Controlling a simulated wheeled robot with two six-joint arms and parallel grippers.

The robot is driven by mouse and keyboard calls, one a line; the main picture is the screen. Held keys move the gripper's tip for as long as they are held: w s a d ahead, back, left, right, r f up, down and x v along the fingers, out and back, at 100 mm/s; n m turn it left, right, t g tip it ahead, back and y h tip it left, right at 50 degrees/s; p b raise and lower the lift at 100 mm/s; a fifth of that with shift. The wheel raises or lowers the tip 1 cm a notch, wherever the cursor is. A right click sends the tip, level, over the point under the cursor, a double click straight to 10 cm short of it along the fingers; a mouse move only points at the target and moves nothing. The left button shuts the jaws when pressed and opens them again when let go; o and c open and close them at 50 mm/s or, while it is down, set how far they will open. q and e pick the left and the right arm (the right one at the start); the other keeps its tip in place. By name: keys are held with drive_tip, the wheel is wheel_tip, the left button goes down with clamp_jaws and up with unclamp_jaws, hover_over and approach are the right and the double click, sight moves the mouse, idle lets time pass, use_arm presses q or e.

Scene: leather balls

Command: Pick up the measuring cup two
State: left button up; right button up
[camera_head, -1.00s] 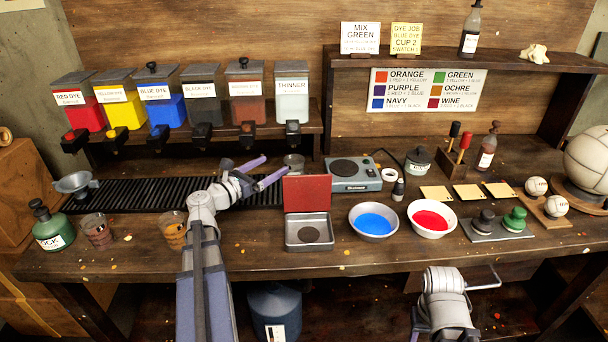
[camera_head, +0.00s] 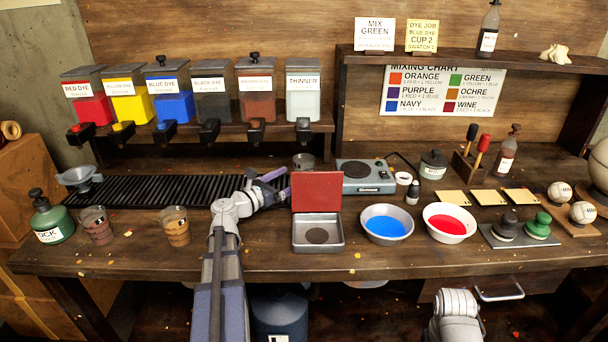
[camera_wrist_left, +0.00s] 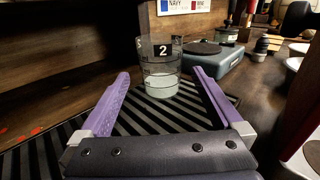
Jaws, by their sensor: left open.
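Measuring cup two is a clear cup (camera_wrist_left: 160,78) with a black "2" label. It stands upright on the black ribbed rack, with something pale in its lower part. In the head view the cup (camera_head: 303,161) is small, behind the red lid. My left gripper (camera_head: 286,179) is open and empty, just short of the cup on its near left side. In the left wrist view, its purple fingers (camera_wrist_left: 161,86) point at the cup, which shows between and beyond the fingertips. I cannot see contact. My right arm shows at the bottom right, with its gripper out of sight.
An upright red lid (camera_head: 317,191) on a metal tin (camera_head: 318,244) stands right beside my left gripper. A blue-grey hot plate (camera_head: 365,187) is right of the cup. Dye dispensers (camera_head: 165,95) line the shelf behind. Two cups (camera_head: 174,225) stand at the front left.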

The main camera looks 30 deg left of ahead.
sight(310, 167)
use_arm(q)
drive_tip(key=shift+x, duration=1.65)
drive_tip(key=shift+w, duration=0.1)
drive_tip(key=x, duration=0.5)
drive_tip(key=shift+d+f, duration=0.1)
drive_tip(key=shift+d, duration=0.05)
drive_tip(key=shift+c, duration=0.2)
drive_tip(key=c, duration=1.4)
drive_tip(key=shift+c, duration=0.3)
